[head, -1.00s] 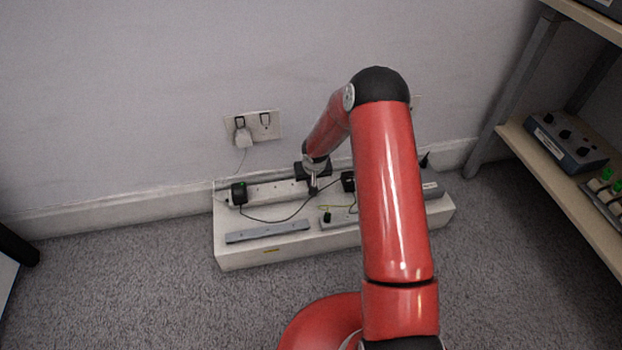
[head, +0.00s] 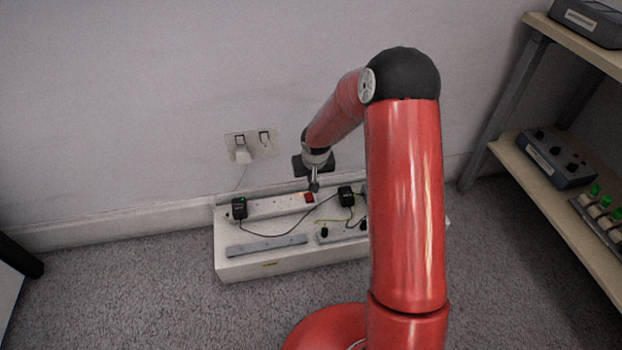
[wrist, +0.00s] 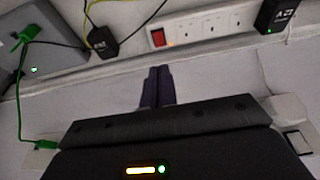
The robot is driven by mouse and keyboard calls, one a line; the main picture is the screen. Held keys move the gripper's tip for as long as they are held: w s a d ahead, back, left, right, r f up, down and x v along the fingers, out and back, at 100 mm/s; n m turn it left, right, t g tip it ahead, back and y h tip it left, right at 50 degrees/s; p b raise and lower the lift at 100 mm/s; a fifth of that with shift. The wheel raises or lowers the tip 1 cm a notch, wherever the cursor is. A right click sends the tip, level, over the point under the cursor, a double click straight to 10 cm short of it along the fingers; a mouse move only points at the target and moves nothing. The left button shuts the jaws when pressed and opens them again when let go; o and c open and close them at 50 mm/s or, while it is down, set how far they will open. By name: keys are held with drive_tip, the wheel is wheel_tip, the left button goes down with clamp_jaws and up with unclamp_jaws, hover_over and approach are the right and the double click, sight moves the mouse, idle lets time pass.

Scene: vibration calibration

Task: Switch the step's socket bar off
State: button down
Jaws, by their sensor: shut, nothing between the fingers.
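The white socket bar (head: 270,205) lies along the back of the white step (head: 235,268), near the wall. Its red rocker switch (head: 309,197) is at its right end; in the wrist view the red switch (wrist: 158,38) shows at the bar's left end. My gripper (head: 314,187) is shut and empty, close above the switch in the head view. In the wrist view my fingertips (wrist: 158,72) are together, apart from the switch and below it in the picture.
Black adapters (head: 239,208) and (head: 346,196) with cables sit on the step. A grey strip (head: 266,245) and a second, smaller bar (head: 335,233) lie in front. A wall socket (head: 252,145) is above; a shelf (head: 545,185) stands right. The carpet in front is clear.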

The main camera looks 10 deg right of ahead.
sight(308, 194)
drive_tip(key=shift+w+f+b, duration=0.1)
drive_tip(key=shift+b, duration=0.25)
drive_tip(key=shift+w+r+b, duration=0.3)
drive_tip(key=shift+w+b, duration=0.3)
drive_tip(key=shift+b, duration=0.6)
drive_tip(key=shift+f, duration=0.1)
drive_tip(key=b+x, duration=0.1)
drive_tip(key=x, duration=0.6)
drive_tip(key=b+x, duration=0.2)
drive_tip(key=x, duration=0.4)
drive_tip(key=shift+s+f, duration=0.1)
drive_tip(key=shift+f, duration=0.35)
